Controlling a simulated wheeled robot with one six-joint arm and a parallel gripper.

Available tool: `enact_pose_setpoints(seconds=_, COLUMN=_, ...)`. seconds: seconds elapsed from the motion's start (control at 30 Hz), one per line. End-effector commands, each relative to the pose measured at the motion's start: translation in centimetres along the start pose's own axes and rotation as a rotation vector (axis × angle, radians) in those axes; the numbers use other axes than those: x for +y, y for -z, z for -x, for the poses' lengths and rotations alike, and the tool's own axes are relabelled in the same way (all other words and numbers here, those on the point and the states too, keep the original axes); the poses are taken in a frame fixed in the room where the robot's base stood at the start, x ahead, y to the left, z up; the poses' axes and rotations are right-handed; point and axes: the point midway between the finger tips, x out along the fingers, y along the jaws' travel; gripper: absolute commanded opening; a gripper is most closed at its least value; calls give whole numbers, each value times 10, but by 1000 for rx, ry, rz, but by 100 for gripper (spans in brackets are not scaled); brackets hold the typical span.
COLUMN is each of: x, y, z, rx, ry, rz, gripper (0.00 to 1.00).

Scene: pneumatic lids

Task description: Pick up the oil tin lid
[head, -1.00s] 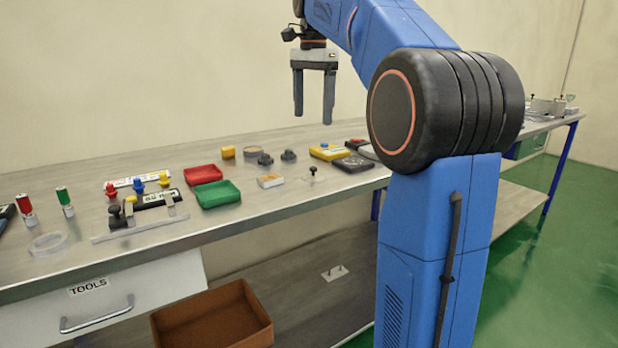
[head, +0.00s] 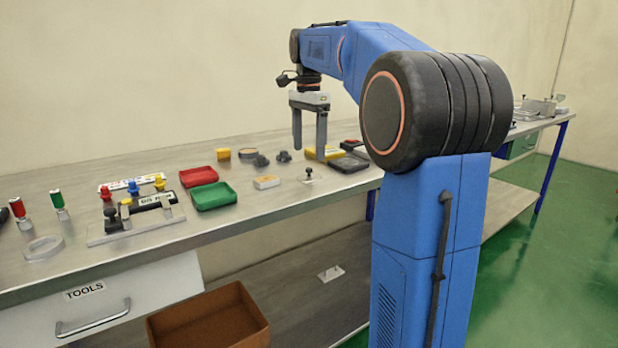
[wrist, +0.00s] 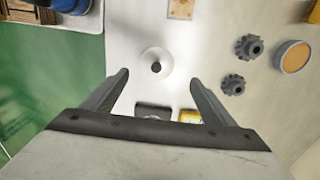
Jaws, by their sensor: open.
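A small pale round lid with a black knob (head: 308,175), which I take to be the oil tin lid, lies on the bench near its front edge. In the wrist view the lid (wrist: 151,74) lies flat just beyond my fingertips, roughly centred between them, with its dark knob in the middle. My gripper (head: 309,154) points down above the bench, open and empty. In the wrist view its two fingers (wrist: 158,80) are spread wide and apart from the lid. I cannot tell the exact height above it.
Nearby are a small white-and-tan box (head: 266,182), two dark gear-like knobs (head: 283,156) and a round tin with an orange top (wrist: 293,56). A yellow device (head: 325,153) and a dark one (head: 349,163) lie close behind. Red (head: 197,176) and green trays (head: 213,196) stand left.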

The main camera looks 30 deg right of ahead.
Motion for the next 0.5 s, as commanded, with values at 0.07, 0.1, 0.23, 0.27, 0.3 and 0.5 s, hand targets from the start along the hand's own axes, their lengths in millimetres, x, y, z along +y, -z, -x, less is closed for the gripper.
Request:
enact_pose_setpoints(seconds=0.07, x=0, y=0, z=-7, rx=0, ry=0, rz=0, gripper=79)
enact_pose_setpoints(seconds=0.1, x=0, y=0, z=-9, rx=0, ry=0, rz=0, gripper=79)
enact_pose_setpoints(seconds=0.23, x=1, y=0, z=-15, rx=0, ry=0, rz=0, gripper=79)
enact_pose_setpoints(seconds=0.27, x=2, y=-1, z=-17, rx=0, ry=-1, rz=0, gripper=79)
enact_pose_setpoints(seconds=0.3, x=3, y=-1, z=-21, rx=0, ry=-1, rz=0, gripper=79)
enact_pose_setpoints(seconds=0.5, x=8, y=-4, z=-49, rx=-1, ry=-2, rz=0, gripper=79)
